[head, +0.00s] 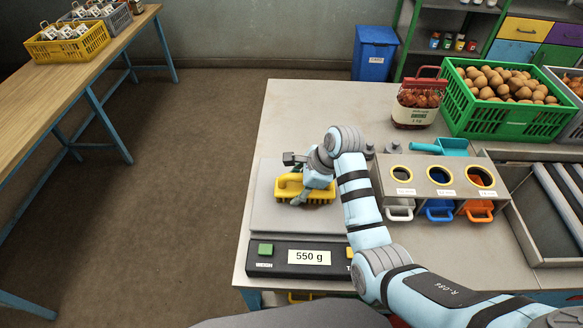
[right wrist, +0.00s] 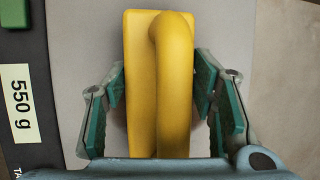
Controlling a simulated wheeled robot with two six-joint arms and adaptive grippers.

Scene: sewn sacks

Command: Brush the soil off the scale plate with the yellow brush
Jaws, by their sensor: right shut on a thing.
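The yellow brush (head: 322,196) is over the scale plate (head: 265,215), its bristle side facing down. I cannot tell whether the bristles touch the plate. My right gripper (head: 303,197) is shut on the brush, coming from above. In the right wrist view the gripper's green pads (right wrist: 163,88) flank the brush's looped handle (right wrist: 172,80), with the grey plate (right wrist: 85,25) beneath. The scale display (head: 309,257) reads 550 g. I can make out no soil on the visible plate; the part under the brush and arm is hidden. My left gripper is out of view.
The table's left edge is close to the scale.

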